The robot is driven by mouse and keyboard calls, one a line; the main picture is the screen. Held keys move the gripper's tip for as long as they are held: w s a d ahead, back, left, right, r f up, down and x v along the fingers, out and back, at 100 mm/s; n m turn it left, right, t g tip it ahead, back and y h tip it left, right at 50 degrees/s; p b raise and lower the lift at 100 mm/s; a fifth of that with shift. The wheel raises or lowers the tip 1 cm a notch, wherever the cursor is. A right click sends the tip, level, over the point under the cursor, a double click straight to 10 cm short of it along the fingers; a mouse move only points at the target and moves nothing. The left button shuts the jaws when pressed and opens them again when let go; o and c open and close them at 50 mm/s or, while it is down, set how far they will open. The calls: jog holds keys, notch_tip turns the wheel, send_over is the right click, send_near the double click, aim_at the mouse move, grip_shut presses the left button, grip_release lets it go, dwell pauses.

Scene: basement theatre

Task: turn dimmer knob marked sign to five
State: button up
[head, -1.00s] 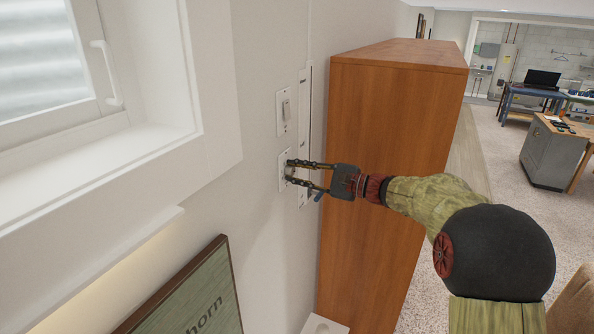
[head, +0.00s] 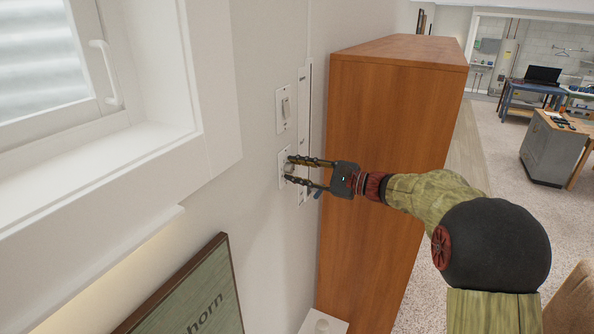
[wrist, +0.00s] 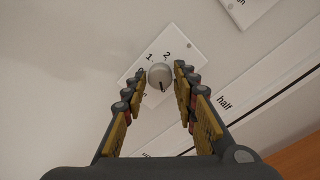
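The dimmer knob (wrist: 159,76) is a small light grey round knob with a dark pointer line, which points toward the bottom of the wrist view. It sits on a white wall plate (wrist: 180,40) with the marks 1 and 2 readable; other marks are partly hidden by my left finger. No "sign" label is readable. My gripper (wrist: 160,72) is open, its fingertips on either side of the knob with narrow gaps visible. In the head view my gripper (head: 289,168) is at the lower wall plate (head: 283,155), and its fingers hide most of it.
A switch plate (head: 283,109) is just above. A tall narrow white panel (head: 304,115) is beside it, marked "half" in the wrist view. A wooden cabinet (head: 385,150) stands close on the right. A window (head: 60,60) and a framed sign (head: 195,300) are on the left.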

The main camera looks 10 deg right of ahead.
jog(key=shift+o, duration=1.4)
jog(key=v, duration=1.2)
jog(key=shift+w, duration=0.15)
